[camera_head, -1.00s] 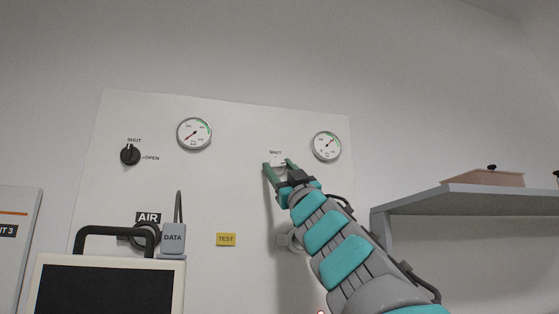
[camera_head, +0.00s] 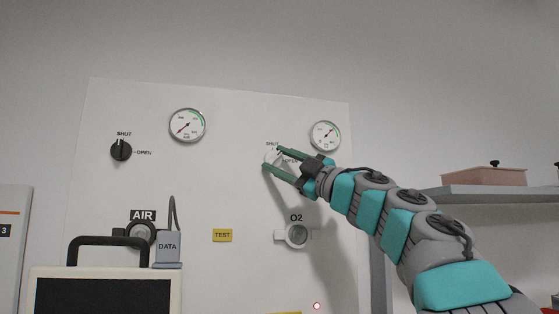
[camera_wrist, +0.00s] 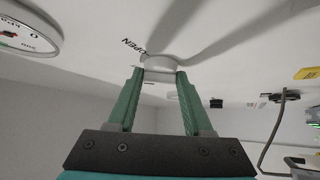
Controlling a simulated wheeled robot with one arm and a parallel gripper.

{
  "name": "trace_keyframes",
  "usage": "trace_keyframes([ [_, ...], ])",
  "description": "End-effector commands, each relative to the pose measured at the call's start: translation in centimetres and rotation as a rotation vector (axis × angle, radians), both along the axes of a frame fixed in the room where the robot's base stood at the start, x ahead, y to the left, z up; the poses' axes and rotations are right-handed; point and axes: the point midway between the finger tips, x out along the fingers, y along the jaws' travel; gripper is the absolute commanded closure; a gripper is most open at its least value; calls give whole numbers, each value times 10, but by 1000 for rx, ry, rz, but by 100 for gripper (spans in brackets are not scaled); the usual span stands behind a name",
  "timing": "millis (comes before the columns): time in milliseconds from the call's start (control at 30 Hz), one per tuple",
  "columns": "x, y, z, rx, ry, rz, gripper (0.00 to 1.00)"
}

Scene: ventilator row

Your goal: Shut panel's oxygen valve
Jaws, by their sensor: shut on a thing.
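The oxygen valve is a pale knob (camera_head: 271,158) on the white wall panel (camera_head: 255,200), above the O2 outlet (camera_head: 297,235). A SHUT label is above it and an OPEN label to its right. My gripper (camera_head: 273,160) reaches in from the right, one green finger above the knob and one below. In the wrist view, my gripper (camera_wrist: 160,75) is shut on the knob (camera_wrist: 160,63), which sits between the fingertips against the panel. The fingers partly cover the knob, and I cannot tell which way its pointer faces.
A black knob (camera_head: 121,150) is on the panel's left, above the AIR outlet (camera_head: 141,234). Two gauges (camera_head: 187,125) (camera_head: 325,136) sit at the top. A monitor (camera_head: 105,290) stands at lower left. A shelf (camera_head: 490,193) with a box is at right.

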Motion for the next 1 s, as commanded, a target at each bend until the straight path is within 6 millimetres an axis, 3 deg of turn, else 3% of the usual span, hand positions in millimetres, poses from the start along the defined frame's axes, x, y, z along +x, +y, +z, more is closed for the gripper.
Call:
trace_keyframes([
  [1000, 1, -1, 1, -138, -39, -2, 100],
])
